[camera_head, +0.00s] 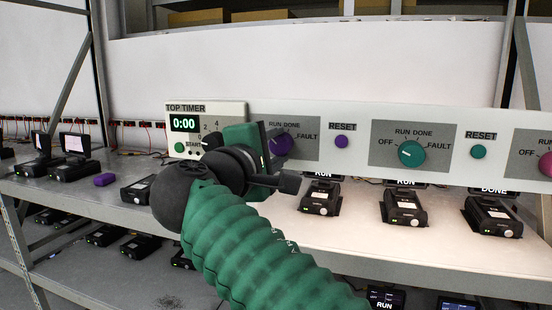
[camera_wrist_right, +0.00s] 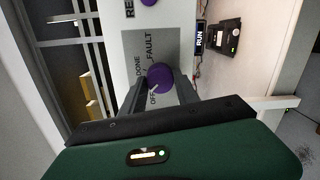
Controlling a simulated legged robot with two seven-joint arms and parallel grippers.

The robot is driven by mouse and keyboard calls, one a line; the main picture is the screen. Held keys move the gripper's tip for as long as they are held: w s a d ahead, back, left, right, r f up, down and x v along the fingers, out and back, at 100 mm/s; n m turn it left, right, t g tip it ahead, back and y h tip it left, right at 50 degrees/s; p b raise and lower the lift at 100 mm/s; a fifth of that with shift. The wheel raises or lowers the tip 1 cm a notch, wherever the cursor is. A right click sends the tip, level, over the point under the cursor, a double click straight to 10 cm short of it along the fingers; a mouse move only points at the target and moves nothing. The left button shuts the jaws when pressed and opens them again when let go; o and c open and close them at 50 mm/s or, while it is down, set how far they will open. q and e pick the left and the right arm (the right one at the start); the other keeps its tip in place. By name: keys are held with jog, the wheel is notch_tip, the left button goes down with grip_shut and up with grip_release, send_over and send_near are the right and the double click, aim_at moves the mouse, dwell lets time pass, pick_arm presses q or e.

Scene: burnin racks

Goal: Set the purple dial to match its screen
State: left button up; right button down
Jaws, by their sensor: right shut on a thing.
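The purple dial (camera_head: 284,144) sits on a grey plate of the white control panel, partly hidden by my right gripper (camera_head: 271,150). In the right wrist view, the purple dial (camera_wrist_right: 160,76) lies between the two dark fingers of my right gripper (camera_wrist_right: 160,92), which is shut on it. The dial's white mark points down-left in that view, towards the OFF label. DONE and FAULT are readable; RUN is covered there. A screen below this panel section reads RUN (camera_head: 322,176), and it also shows in the right wrist view (camera_wrist_right: 200,38). My left gripper is not in view.
A purple reset button (camera_head: 341,142) is right of the dial. A teal dial (camera_head: 411,153) and a pink dial (camera_head: 546,163) follow further right. A timer (camera_head: 205,128) reading 0:00 stands left. Several devices stand on the shelf (camera_head: 350,240) below.

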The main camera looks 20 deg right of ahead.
jog(key=shift+a+f+m+y+b, duration=0.15)
jog(key=shift+m+b, duration=0.35)
jog(key=shift+m, duration=0.5)
jog(key=shift+d+f+m+y+b, duration=0.15)
jog(key=shift+m+b, duration=0.35)
jog(key=shift+m, duration=0.5)
jog(key=shift+a, duration=0.1)
jog(key=c, duration=1.1)
grip_release()
jog(key=shift+o, duration=0.9)
jog(key=shift+r, duration=0.1)
jog(key=shift+w+a, duration=0.1)
jog(key=shift+w, duration=0.05)
jog(key=shift+r, duration=0.1)
